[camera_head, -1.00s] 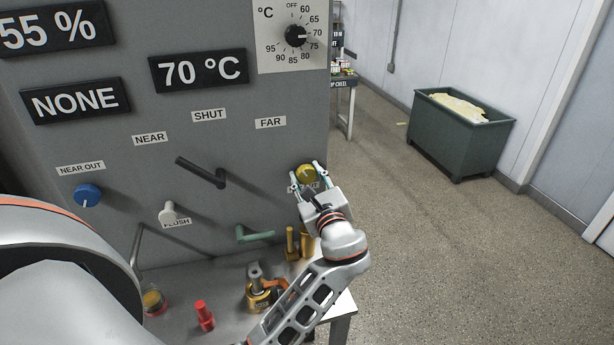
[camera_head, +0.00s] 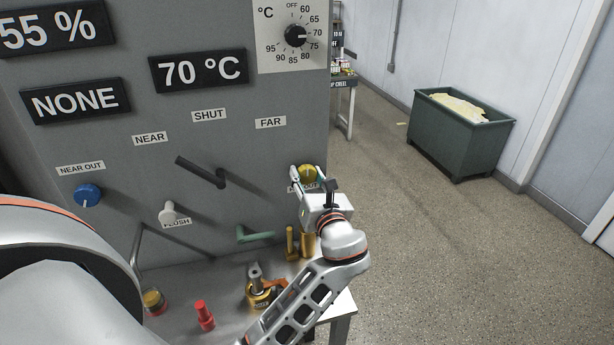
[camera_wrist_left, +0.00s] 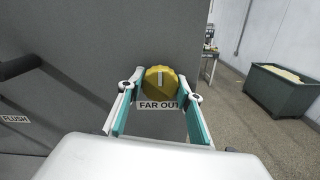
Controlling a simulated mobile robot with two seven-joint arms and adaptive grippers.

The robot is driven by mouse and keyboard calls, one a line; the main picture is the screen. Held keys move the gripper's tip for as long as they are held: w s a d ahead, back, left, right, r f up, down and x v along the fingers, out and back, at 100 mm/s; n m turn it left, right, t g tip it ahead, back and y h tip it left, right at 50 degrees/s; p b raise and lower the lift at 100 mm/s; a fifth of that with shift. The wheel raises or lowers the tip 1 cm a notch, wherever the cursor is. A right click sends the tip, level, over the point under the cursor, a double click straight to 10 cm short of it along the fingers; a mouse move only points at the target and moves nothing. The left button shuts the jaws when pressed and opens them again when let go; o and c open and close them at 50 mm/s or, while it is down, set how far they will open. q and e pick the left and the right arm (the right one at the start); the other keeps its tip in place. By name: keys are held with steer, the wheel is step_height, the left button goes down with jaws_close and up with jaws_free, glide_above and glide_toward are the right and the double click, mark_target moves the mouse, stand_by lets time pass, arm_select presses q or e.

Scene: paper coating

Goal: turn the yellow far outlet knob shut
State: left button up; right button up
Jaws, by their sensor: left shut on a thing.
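The yellow far outlet knob (camera_head: 308,173) is on the grey panel, low at its right edge. In the left wrist view the knob (camera_wrist_left: 160,82) shows a pale line that stands upright, above a "FAR OUT" label (camera_wrist_left: 158,105). My left gripper (camera_head: 307,180) is shut on the knob, with one finger on each side of it. The fingers hide part of the knob's rim and, in the head view, most of its label. My right gripper is not in view.
A blue near outlet knob (camera_head: 87,195), a black lever (camera_head: 200,172), a white flush knob (camera_head: 170,212) and a green handle (camera_head: 254,235) stick out of the panel. Brass and red fittings stand on the table below. A green bin (camera_head: 460,135) stands on open floor at right.

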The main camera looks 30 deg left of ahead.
arm_select(q)
steer(key=shift+f, duration=0.1)
steer(key=o, duration=1.1)
steer(key=shift+s+d, duration=0.2)
steer(key=v, duration=0.7)
